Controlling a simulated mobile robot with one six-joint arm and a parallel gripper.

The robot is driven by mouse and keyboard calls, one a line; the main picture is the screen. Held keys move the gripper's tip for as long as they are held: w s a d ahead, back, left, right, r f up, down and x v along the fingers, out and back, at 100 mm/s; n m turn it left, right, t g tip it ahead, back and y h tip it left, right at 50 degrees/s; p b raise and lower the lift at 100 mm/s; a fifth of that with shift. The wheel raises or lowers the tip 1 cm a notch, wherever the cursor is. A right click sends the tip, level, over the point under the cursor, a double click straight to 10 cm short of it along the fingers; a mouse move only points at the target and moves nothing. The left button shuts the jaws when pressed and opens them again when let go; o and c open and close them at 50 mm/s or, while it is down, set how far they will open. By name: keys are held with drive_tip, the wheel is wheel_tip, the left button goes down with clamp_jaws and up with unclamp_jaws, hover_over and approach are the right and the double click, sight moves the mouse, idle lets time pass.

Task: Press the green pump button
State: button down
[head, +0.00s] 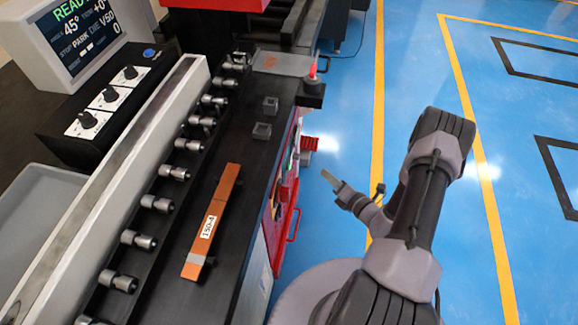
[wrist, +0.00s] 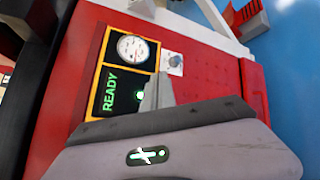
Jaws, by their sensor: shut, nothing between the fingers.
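The red cabinet front (wrist: 205,100) fills most of the wrist view. On it is a yellow-framed black panel (wrist: 117,60) with a round white gauge (wrist: 133,47) and green READY text. A small pale-green lit spot (wrist: 138,95) sits beside my fingers; I cannot tell whether it is the green pump button or a lamp. My gripper (wrist: 158,88) is shut and empty in front of the panel's edge, covering part of it. In the head view my gripper (head: 331,181) is to the right of the cabinet, with floor visible between; contact is not seen.
The black bench top (head: 245,180) carries a copper bar (head: 212,222) labelled 150-4. A red-topped post (head: 312,82) stands at its right edge. A red handle (head: 295,225) juts from the cabinet side. A READY screen (head: 80,30) and knob box (head: 105,98) are at left. Blue floor is clear at right.

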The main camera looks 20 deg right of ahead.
drive_tip(key=w+a, duration=0.4)
drive_tip(key=a, duration=0.3)
drive_tip(key=shift+w, duration=0.4)
drive_tip(key=shift+a, duration=0.1)
idle(1.5)
drive_tip(key=shift+w+a, duration=0.25)
drive_tip(key=shift+a, duration=0.05)
drive_tip(key=shift+w+a, duration=0.25)
drive_tip(key=shift+a, duration=0.15)
idle(0.7)
drive_tip(key=shift+d, duration=0.1)
drive_tip(key=shift+s+d, duration=0.5)
drive_tip(key=shift+d, duration=0.15)
drive_tip(key=s+d, duration=0.1)
drive_tip(key=d, duration=0.1)
drive_tip(key=s+d, duration=0.1)
drive_tip(key=d, duration=0.1)
drive_tip(key=shift+s, duration=0.4)
